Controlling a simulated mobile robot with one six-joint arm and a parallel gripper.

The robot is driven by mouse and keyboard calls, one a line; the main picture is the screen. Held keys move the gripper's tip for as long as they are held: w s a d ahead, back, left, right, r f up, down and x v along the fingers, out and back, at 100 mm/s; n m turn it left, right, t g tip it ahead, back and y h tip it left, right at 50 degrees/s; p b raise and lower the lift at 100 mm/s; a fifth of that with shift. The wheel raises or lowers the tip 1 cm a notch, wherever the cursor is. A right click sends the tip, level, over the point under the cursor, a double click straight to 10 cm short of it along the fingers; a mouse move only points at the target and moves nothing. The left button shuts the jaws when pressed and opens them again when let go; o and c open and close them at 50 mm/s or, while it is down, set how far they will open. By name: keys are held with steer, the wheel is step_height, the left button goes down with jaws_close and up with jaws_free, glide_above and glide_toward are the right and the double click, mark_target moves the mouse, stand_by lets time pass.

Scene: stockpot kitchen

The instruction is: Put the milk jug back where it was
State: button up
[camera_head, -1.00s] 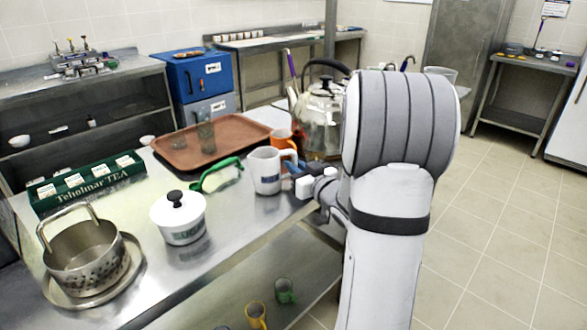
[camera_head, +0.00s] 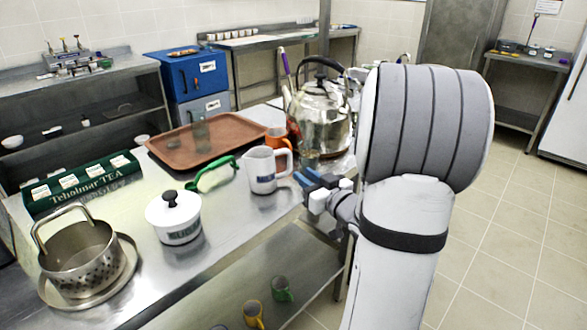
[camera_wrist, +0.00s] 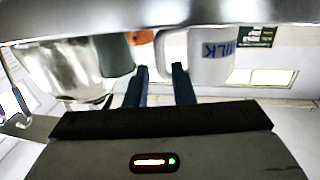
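The milk jug (camera_head: 262,171) is white, upright on the steel table near its right edge, with its handle facing my gripper. My gripper (camera_head: 306,180) has blue fingers and is just right of the handle. In the wrist view my gripper (camera_wrist: 160,70) has its two fingers apart, with the handle ahead of the gap between them. Nothing is held.
An orange mug (camera_head: 275,138) stands behind the jug and a large kettle (camera_head: 320,120) behind my gripper. A green-handled item (camera_head: 215,177), a brown tray (camera_head: 170,150) and a white lidded pot (camera_head: 173,220) are to the left. Mugs stand on the lower shelf (camera_head: 300,262).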

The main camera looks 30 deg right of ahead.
steer(key=s, duration=0.5)
steer(key=shift+d, duration=0.4)
steer(key=a+r+m+g+h+p, duration=0.2)
steer(key=a+r+g+h+p, duration=0.2)
steer(key=r+g+h+p, duration=0.3)
steer(key=s+a+r+g+y+p, duration=0.4)
steer(key=s+a+g+p, duration=0.3)
steer(key=s+a, duration=0.8)
steer(key=shift+s+r+g+p, duration=0.15)
steer(key=shift+s+g+p, duration=0.15)
steer(key=shift+g, duration=0.3)
